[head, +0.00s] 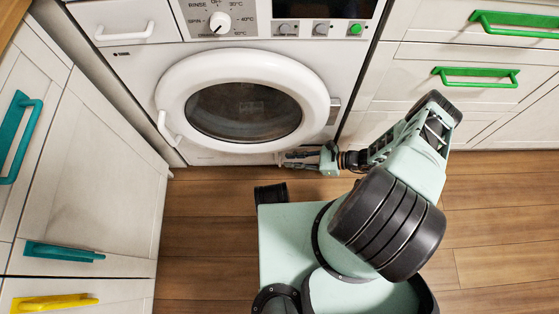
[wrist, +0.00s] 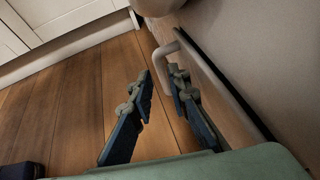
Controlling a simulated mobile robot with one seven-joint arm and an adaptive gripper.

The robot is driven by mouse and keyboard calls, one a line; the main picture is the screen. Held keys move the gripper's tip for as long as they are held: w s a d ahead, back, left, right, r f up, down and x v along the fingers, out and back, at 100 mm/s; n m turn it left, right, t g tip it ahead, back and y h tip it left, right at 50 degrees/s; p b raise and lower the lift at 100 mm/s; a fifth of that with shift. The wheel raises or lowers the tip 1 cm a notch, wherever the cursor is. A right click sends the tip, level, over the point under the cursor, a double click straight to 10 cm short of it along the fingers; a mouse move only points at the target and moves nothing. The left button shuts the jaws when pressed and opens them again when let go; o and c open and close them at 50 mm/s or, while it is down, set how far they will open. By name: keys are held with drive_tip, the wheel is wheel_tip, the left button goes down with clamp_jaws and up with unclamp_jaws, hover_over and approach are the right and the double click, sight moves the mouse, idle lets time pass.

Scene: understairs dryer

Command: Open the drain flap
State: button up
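The washing machine (head: 123,68) has a low front strip under its round door, where my gripper (head: 285,160) lies close to the floor, pointing left. In the wrist view a small pale loop handle (wrist: 166,50), apparently the drain flap's, stands out from the low front panel at the right. My gripper also shows there (wrist: 160,82); its two dark fingers are apart, with floor visible between them. The right finger's tip overlaps the loop; I cannot tell whether they touch. The flap's outline is unclear, and my gripper partly hides this area in the head view.
The washer's round door (head: 176,88) is shut above my gripper. White cabinets with teal handles (head: 20,137) stand at the left, and drawers with green handles (head: 476,77) at the right. Wooden floor (head: 205,240) is clear between the left cabinet and my base.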

sight(280, 160)
drive_tip(key=b+x, duration=0.1)
drive_tip(key=x, duration=0.4)
drive_tip(key=shift+w+a, duration=0.1)
clamp_jaws()
